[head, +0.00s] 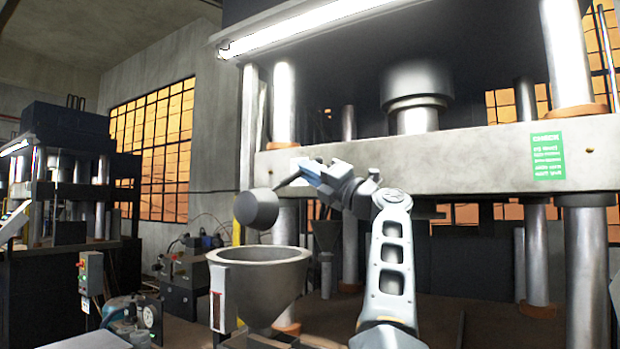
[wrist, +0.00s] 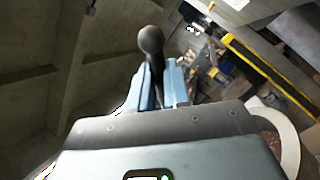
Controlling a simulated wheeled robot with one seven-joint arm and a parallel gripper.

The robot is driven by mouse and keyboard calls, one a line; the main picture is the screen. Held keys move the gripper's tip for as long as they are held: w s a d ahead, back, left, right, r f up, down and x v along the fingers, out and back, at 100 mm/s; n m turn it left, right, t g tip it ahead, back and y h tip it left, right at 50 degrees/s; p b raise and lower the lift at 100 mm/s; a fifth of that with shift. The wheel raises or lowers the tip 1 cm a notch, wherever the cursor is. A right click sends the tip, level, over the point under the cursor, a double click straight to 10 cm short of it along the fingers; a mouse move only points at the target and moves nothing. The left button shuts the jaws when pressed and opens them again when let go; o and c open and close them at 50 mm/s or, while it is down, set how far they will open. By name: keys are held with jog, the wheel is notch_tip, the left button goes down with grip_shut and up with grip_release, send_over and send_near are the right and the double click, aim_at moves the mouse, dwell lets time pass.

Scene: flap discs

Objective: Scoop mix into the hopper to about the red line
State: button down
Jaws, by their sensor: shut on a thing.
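The hopper (head: 262,285) is a grey, wide-mouthed funnel at the lower middle of the head view. A white plate with red marking (head: 218,310) is on its left side; I cannot make out a red line inside. My gripper (head: 304,174) is shut on the handle of a dark grey scoop (head: 257,208). The scoop's round cup is tilted in the air above the hopper's rim, apart from it. Its contents are hidden. In the wrist view my blue fingers (wrist: 161,88) grip a dark handle with a rounded end (wrist: 151,40). No mix is visible.
A large press with a pale crossbeam (head: 440,160) and steel columns (head: 585,270) stands behind and right of the hopper. A green sign (head: 548,156) is on the beam. Another press (head: 70,190) and a control box (head: 91,274) are at the left. Air left of the scoop looks clear.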

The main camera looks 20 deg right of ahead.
jog(key=s+a+f+n+g+y+b, duration=0.1)
jog(key=s+a+n+g+y+b, duration=0.1)
jog(key=s+a+n+g, duration=0.3)
jog(key=s+a+f+n+g+y+b, duration=0.2)
jog(key=s+a+n+g, duration=0.3)
jog(key=a+n, duration=0.7)
jog(key=shift+s+n+g+b, duration=0.3)
jog(key=shift+s+n+b, duration=0.5)
jog(key=shift+n, duration=3.2)
jog(key=shift+f, duration=0.1)
